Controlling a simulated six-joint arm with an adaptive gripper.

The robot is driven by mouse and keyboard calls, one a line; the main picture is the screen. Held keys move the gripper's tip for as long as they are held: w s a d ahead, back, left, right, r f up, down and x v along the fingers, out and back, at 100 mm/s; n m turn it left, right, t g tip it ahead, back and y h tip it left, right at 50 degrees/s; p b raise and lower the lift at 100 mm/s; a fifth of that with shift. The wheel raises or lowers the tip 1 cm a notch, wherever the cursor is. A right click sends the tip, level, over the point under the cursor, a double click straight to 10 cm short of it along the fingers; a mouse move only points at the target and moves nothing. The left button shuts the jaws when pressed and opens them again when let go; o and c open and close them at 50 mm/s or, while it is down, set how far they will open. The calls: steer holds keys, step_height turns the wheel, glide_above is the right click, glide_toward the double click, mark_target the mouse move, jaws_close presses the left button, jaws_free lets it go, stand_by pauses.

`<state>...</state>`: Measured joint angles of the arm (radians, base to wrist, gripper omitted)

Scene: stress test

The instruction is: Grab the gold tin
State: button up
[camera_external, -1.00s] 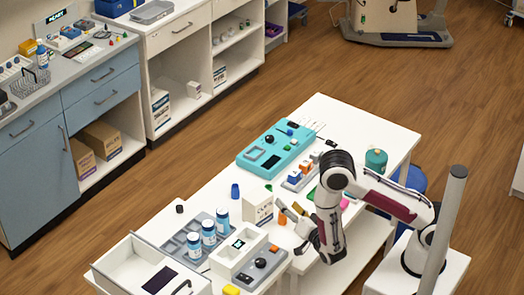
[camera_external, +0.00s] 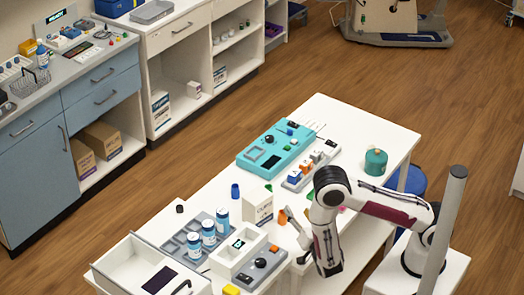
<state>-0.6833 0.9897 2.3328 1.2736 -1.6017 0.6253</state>
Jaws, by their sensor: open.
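I cannot make out a gold tin for certain; it may be hidden behind my arm or too small to tell. My gripper (camera_external: 293,217) is low over the white table (camera_external: 345,115), just right of a white carton (camera_external: 257,206). Its jaws are open, and I see nothing held in them. A small orange thing (camera_external: 282,217) shows at the fingertips; I cannot tell whether they touch. A small yellow thing (camera_external: 231,290) lies at the table's near end.
Several blue-and-white bottles (camera_external: 208,232) stand in a grey tray (camera_external: 180,240) left of the carton. A teal panel (camera_external: 262,160) and a green round container (camera_external: 375,162) are farther back. A small blue cup (camera_external: 235,191) stands near the carton. The far table corner is clear.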

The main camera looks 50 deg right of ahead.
steer(key=f+g, duration=0.1)
steer(key=s+f+g, duration=0.1)
steer(key=shift+s+a+m+g+h, duration=0.1)
steer(key=shift+s+m+g+h, duration=0.2)
steer(key=shift+m, duration=0.1)
steer(key=shift+s+a+f+g, duration=0.25)
steer(key=shift+s+f+g, duration=0.25)
steer(key=shift+f, duration=0.1)
steer(key=shift+s+a+f+g, duration=0.25)
steer(key=shift+s+f+g, duration=0.2)
steer(key=shift+f+g, duration=0.1)
steer(key=shift+s+f, duration=0.25)
steer(key=shift+s, duration=0.05)
steer(key=shift+s+d+f+g+h, duration=0.15)
steer(key=shift+s+f+g+h, duration=0.1)
steer(key=shift+s, duration=0.25)
steer(key=shift+s+d+f+g+h, duration=0.1)
steer(key=shift+s+f+h, duration=0.15)
steer(key=shift+s, duration=0.2)
steer(key=s+h, duration=0.1)
steer(key=s+d+n+h, duration=0.1)
steer(key=s, duration=0.1)
steer(key=shift+s+d+f, duration=0.1)
steer(key=shift+d+f, duration=0.05)
steer(key=shift+s+d+n+h, duration=0.2)
steer(key=shift+s+n+h, duration=0.1)
steer(key=shift+s+h, duration=0.15)
steer(key=shift+d, duration=0.15)
steer(key=shift+x, duration=1.15)
steer(key=shift+w, duration=0.1)
